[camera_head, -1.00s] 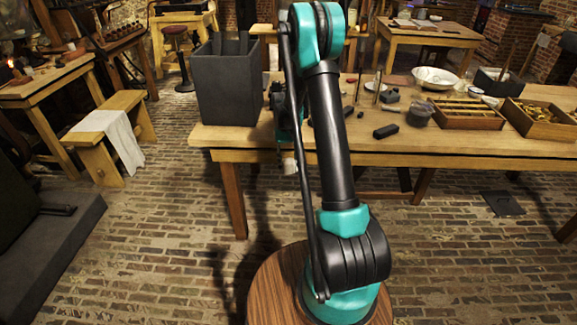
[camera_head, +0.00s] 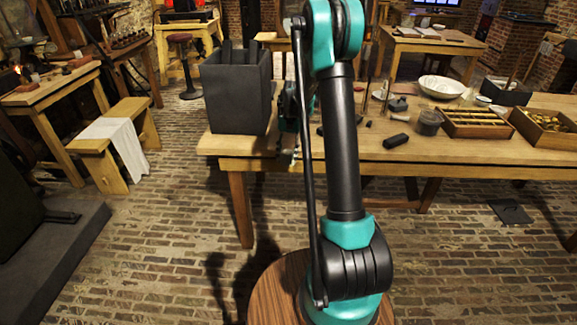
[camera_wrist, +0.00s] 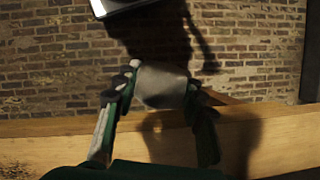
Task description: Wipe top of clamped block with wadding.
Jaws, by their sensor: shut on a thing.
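My gripper (camera_wrist: 158,95) is shut on a pale grey, soft-looking piece, likely the wadding (camera_wrist: 162,84), in the wrist view. The wadding spans between both fingertips, over the wooden table's edge and the brick floor. In the head view my gripper is mostly hidden behind my arm, at the table's left front edge beside the dark box. I cannot make out the clamped block in either view; my arm covers part of the table.
The wooden table (camera_head: 470,157) carries a tall dark box (camera_head: 237,98) at its left end. A small black block (camera_head: 396,141), a white bowl (camera_head: 441,86) and two wooden trays (camera_head: 478,131) (camera_head: 515,112) stand to the right.

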